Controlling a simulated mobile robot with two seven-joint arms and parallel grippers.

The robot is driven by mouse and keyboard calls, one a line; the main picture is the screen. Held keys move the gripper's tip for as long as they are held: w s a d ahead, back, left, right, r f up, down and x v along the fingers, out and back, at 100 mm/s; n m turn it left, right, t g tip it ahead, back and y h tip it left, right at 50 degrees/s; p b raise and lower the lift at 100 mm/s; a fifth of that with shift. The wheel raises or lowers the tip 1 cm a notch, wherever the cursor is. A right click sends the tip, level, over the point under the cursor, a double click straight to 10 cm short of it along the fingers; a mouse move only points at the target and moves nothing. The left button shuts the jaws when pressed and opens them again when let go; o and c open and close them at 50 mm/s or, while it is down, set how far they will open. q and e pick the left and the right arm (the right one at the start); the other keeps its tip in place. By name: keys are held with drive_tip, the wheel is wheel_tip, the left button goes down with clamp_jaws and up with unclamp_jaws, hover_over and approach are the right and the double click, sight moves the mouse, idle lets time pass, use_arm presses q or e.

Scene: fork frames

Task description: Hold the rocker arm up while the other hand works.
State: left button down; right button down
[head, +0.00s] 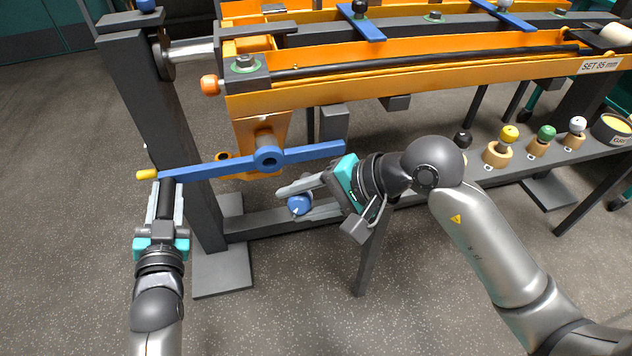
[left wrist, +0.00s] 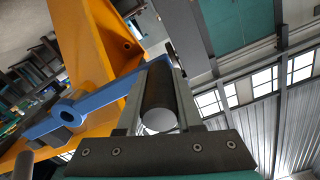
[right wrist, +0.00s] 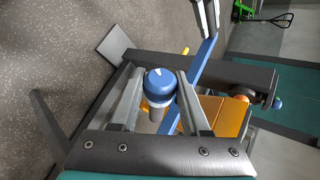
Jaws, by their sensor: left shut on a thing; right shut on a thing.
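The rocker arm (head: 220,168) is a blue bar on a round pivot under the orange frame, with a yellow tip at its left end. It slopes up to the right in the head view and also shows in the left wrist view (left wrist: 95,97). My left gripper (head: 165,190) is below its left end, shut on a dark cylindrical grip (left wrist: 158,92) that stands at that end. My right gripper (head: 296,199) is below and right of the pivot, shut on a blue-capped knob (right wrist: 159,82) with a white mark and a pale shank. The knob's far end is hidden.
A dark post (head: 150,95) stands behind the rocker arm's left end. A low shelf (head: 480,172) at right carries several ball-topped pieces, including yellow (head: 509,134) and green (head: 546,132), and a round dish (head: 611,128). A dark beam runs behind my right gripper.

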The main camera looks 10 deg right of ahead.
sight(272, 172)
drive_tip(key=shift+s+a+f+n+y, duration=0.35)
drive_tip(key=shift+a+f+n, duration=0.25)
drive_tip(key=shift+n, duration=0.45)
drive_tip(key=shift+s+a+f+n+y, duration=0.3)
drive_tip(key=shift+a+f+n, duration=0.25)
drive_tip(key=shift+n, duration=0.45)
drive_tip(key=shift+s+a+f+n+y, duration=0.35)
drive_tip(key=shift+f+n, duration=0.3)
drive_tip(key=shift+n, duration=0.4)
drive_tip(key=shift+w+a, duration=0.1)
drive_tip(key=shift+w, duration=2.5)
drive_tip(key=shift+w, duration=3.95)
drive_tip(key=shift+c, duration=1.5)
unclamp_jaws()
drive_tip(key=v, duration=2.3)
drive_tip(key=shift+r, duration=0.2)
